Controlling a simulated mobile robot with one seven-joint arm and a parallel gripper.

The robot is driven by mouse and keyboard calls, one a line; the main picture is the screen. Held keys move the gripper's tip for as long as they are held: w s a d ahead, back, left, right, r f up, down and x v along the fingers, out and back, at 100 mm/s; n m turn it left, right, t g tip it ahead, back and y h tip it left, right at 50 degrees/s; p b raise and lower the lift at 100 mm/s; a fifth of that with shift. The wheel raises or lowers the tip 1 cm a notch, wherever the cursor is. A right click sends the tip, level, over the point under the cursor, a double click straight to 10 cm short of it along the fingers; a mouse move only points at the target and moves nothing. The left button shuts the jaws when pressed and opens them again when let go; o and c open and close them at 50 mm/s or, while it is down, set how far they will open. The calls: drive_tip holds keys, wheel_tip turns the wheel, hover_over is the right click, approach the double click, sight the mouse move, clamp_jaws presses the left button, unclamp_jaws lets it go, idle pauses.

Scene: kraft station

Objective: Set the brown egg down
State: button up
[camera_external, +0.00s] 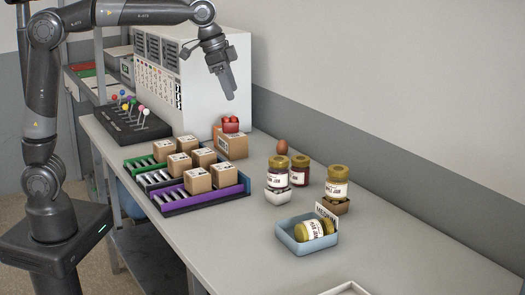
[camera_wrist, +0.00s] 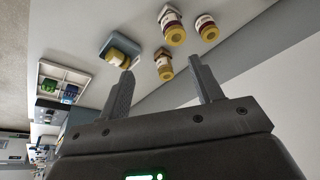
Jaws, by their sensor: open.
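The brown egg (camera_external: 282,147) shows upright just above the gold lid of a jar (camera_external: 277,176) in the external view. I cannot tell whether it rests on that lid or stands behind it. I cannot make out the egg in the wrist view. My gripper (camera_external: 229,98) is open and empty, pointing down in the air to the left of the egg and higher, apart from it. Its two spread fingers (camera_wrist: 160,67) show in the wrist view with nothing held between them.
A second jar (camera_external: 300,172) stands close behind; another (camera_external: 337,184) sits on a small brown box. A carton with red items (camera_external: 231,145) stands below my gripper. Several boxes sit on coloured racks (camera_external: 205,197).

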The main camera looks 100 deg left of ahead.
drive_tip(key=s+d+f+m+t, duration=0.1)
drive_tip(key=s+d+f, duration=0.4)
drive_tip(key=s+d, duration=0.5)
drive_tip(key=s+d+f+m+t+h, duration=0.1)
drive_tip(key=s+d+f, duration=0.5)
drive_tip(key=s, duration=1)
drive_tip(key=d, duration=0.3)
drive_tip(key=shift+s+d+f, duration=0.15)
drive_tip(key=shift+d+f, duration=0.05)
drive_tip(key=shift+d, duration=0.15)
